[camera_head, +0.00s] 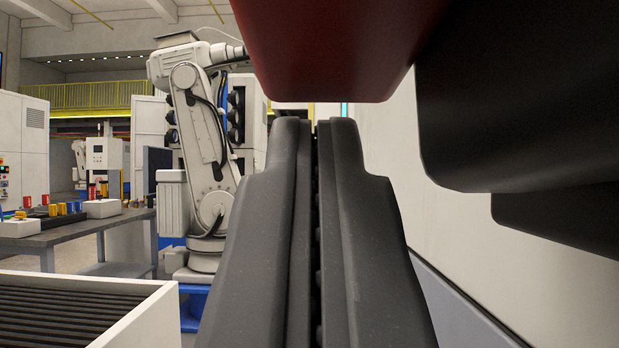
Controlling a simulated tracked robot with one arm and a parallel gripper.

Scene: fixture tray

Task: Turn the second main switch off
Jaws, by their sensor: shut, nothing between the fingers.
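My gripper (316,124) is in the middle of the view, its two dark grey fingers side by side and closed with nothing between them. A large dark red part (335,45), possibly a switch handle, hangs at the top, very close to the camera. The fingertips show just below its lower edge; I cannot tell whether they touch. Large black parts (530,90) jut out at the upper right in front of a pale panel (440,225). They are too close and cropped to tell which is the second main switch or how it is set.
The pale panel runs along the right side, close to the gripper. A white-rimmed conveyor (140,318) with dark rollers is at the lower left. A grey table (75,232) with coloured parts stands behind it. A white robot arm (205,150) stands at the back centre.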

